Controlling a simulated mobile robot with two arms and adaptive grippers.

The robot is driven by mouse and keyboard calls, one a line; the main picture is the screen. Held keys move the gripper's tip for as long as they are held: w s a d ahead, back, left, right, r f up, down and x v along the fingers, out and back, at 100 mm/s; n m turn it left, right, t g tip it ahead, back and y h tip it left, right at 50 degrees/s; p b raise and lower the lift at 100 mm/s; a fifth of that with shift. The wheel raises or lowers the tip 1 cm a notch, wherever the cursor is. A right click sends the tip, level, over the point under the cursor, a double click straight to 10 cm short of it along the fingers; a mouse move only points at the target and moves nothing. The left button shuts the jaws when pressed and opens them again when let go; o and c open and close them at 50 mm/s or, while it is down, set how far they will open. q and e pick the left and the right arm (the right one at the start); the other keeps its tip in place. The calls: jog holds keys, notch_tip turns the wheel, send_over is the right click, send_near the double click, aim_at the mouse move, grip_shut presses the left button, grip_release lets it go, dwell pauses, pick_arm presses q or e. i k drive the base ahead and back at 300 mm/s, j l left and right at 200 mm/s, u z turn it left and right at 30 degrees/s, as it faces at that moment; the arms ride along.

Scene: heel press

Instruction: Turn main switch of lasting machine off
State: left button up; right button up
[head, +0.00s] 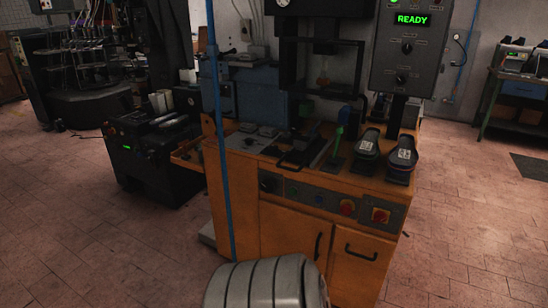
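The orange machine (292,232) stands in the middle of the head view, with a dark control strip across its front. At the right end of the strip is a red switch on a yellow plate (381,215), its turned position too small to read. A red round button (347,207) is left of it, and a black rotary knob (269,182) is at the strip's left end. A grey control box (415,50) above has a green "READY" display (411,19) and two black knobs. Neither of my grippers is in view.
A thin blue vertical pipe (221,150) crosses in front of the machine's left side. Two black shoe-shaped pieces (402,158) sit on the worktop at right. A black machine (150,150) stands left; a green bench (510,100) is far right.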

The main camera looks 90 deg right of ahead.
aim_at(379, 217)
jog(key=z, duration=3.6)
